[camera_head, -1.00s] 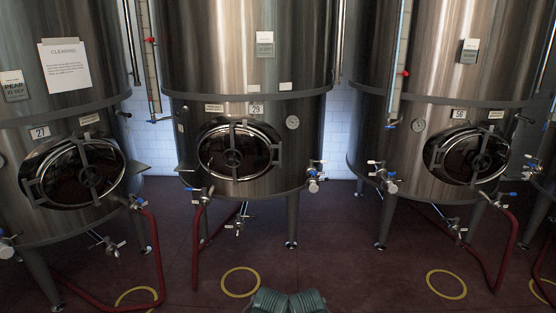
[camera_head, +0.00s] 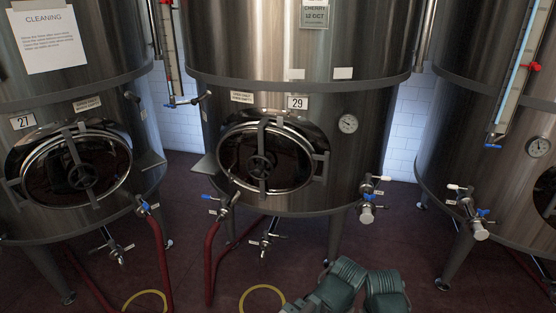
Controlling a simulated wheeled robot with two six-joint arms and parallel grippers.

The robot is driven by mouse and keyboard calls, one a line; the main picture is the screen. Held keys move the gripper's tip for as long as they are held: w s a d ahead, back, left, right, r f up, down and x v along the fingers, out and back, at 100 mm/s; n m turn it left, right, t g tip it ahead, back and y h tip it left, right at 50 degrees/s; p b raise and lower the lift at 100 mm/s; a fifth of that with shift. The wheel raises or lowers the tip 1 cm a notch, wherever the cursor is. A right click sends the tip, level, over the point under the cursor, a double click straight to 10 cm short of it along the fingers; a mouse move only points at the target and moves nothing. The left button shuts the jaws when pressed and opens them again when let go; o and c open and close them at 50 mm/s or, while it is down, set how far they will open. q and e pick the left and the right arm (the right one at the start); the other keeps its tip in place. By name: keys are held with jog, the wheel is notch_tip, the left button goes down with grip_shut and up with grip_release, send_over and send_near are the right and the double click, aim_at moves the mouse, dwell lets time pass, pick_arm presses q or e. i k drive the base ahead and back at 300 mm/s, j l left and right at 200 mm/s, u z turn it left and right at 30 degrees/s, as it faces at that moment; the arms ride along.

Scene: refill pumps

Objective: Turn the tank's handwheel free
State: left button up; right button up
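The middle tank (camera_head: 345,185), labelled 29, has an oval hatch with a dark glossy door (camera_head: 238,155) on its lower front. A small dark handwheel (camera_head: 261,167) sits at the middle of the door, on an upright bar that crosses it. The door looks shut in its frame. A similar hatch with a handwheel (camera_head: 82,176) is on the left tank (camera_head: 110,108), labelled 27. Two green ribbed parts at the bottom edge look like my own arm links. No gripper fingers show, and nothing of mine touches either wheel.
A valve (camera_head: 225,207) with a red hose (camera_head: 211,262) stands left below the middle hatch. Another valve (camera_head: 368,200) sticks out at its right. A drain valve (camera_head: 266,240) hangs below. A third tank (camera_head: 470,130) stands right. Dark red floor with yellow rings (camera_head: 262,299) lies in front.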

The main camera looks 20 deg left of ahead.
aim_at(259, 170)
jog(key=i+l+u, duration=0.2)
jog(key=i, duration=0.35)
jog(key=i+l+u, duration=0.2)
jog(key=i+l, duration=0.15)
jog(key=i, duration=0.15)
